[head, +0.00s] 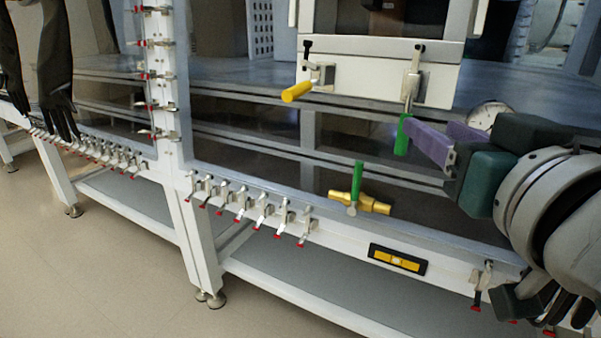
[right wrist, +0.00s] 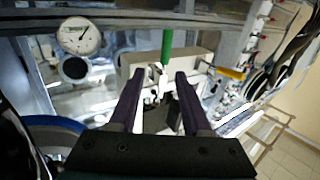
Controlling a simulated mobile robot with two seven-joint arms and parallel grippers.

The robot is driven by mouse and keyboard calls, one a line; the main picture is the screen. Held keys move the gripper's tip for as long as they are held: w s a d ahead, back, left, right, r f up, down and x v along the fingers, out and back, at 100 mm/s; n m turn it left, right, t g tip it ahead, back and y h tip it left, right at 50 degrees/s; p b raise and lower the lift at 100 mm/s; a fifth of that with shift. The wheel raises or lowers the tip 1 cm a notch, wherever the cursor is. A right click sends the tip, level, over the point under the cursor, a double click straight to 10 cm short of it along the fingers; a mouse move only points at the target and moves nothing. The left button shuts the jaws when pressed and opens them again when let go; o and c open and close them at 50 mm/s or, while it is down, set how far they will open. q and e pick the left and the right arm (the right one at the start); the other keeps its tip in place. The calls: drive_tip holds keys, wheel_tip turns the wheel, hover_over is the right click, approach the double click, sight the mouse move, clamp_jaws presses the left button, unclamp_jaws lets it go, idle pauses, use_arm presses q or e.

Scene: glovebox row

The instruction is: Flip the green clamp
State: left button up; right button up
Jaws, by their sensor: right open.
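The green clamp has a green handle (head: 403,135) that hangs down from a metal bracket on the white door panel in the head view. In the right wrist view the green handle (right wrist: 166,46) stands beyond the fingertips, about in line with the gap between them. My right gripper (head: 428,132) is open, with purple fingers close to the handle on its right side. The fingers also show in the right wrist view (right wrist: 160,76), with nothing clearly held between them. My left gripper is not in view.
A yellow-handled clamp (head: 297,92) is on the same panel, to the left. A brass valve (head: 373,204) with an upright green lever (head: 357,180) sits on the lower frame. Red-tipped clamps line the frame edge. A round gauge (right wrist: 78,36) is nearby.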

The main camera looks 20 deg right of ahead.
sight(401, 132)
drive_tip(key=f, duration=0.1)
drive_tip(key=f+b, duration=0.1)
drive_tip(key=w+t+b, duration=0.1)
drive_tip(key=shift+a+f, duration=0.25)
drive_tip(key=shift+f, duration=0.15)
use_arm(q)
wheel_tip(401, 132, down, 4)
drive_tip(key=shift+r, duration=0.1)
use_arm(e)
drive_tip(key=x, duration=0.9)
drive_tip(key=shift+w, duration=0.25)
drive_tip(key=shift+f, duration=0.1)
drive_tip(key=shift+c, duration=0.3)
clamp_jaws()
